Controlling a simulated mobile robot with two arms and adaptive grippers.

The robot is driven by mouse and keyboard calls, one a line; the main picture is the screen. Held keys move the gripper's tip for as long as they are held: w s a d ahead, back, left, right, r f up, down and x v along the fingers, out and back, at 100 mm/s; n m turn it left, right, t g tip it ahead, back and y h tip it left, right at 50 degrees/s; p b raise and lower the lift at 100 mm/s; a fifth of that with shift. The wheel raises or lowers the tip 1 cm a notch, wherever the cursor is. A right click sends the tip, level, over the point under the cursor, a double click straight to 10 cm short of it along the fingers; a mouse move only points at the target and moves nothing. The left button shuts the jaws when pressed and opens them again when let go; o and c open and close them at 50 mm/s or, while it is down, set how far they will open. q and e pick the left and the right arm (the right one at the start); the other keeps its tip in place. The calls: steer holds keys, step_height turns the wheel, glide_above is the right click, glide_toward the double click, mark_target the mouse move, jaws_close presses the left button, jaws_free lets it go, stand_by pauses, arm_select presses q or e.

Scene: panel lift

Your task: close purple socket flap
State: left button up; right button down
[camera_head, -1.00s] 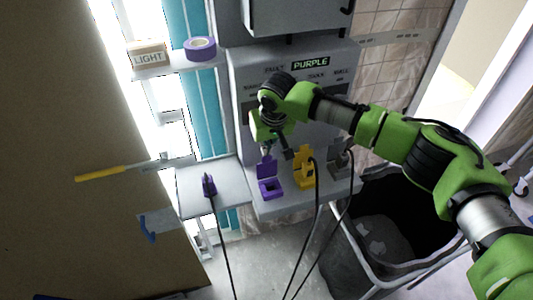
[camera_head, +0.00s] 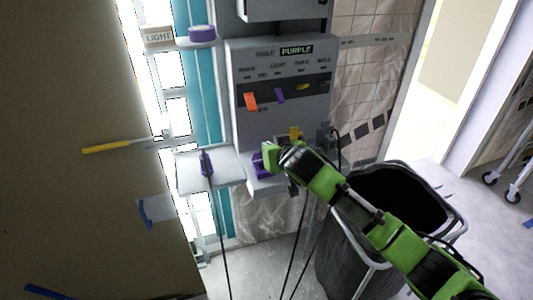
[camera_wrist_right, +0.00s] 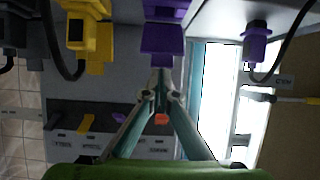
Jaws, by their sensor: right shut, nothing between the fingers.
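The purple socket (camera_head: 257,165) sits at the left end of the panel's lower ledge, partly hidden by my right gripper in the head view. In the right wrist view, which looks upside down, its purple parts (camera_wrist_right: 162,42) are just beyond my fingertips. I cannot tell the flap's angle or whether the tips touch it. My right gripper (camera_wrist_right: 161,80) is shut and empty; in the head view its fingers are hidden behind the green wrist. My left gripper is not in view.
A yellow socket (camera_wrist_right: 90,38) stands beside the purple one. A purple plug (camera_head: 205,163) with a cable stands on the side shelf (camera_head: 187,178). The panel (camera_head: 275,120) shows "PURPLE". A black bin (camera_head: 345,240) stands at right, and cables hang in front.

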steer(key=shift+t+y, duration=0.3)
steer(key=shift+t, duration=0.6)
steer(key=f+b, duration=0.1)
steer(key=s+f+b, duration=0.1)
steer(key=f+b, duration=0.1)
steer(key=shift+s+d+f, duration=0.35)
steer(key=shift+s+d, duration=0.05)
arm_select(q)
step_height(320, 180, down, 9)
steer(key=b, duration=0.4)
steer(key=shift+b, duration=0.3)
arm_select(e)
steer(key=shift+t+y, duration=0.3)
steer(key=shift+t, duration=0.6)
steer(key=f, duration=0.1)
steer(key=s+f, duration=0.1)
steer(key=f, duration=0.1)
steer(key=s+d+f, duration=0.1)
steer(key=f, duration=0.1)
steer(key=shift+s+f, duration=0.1)
steer(key=shift+s, duration=0.15)
steer(key=shift+f, duration=0.15)
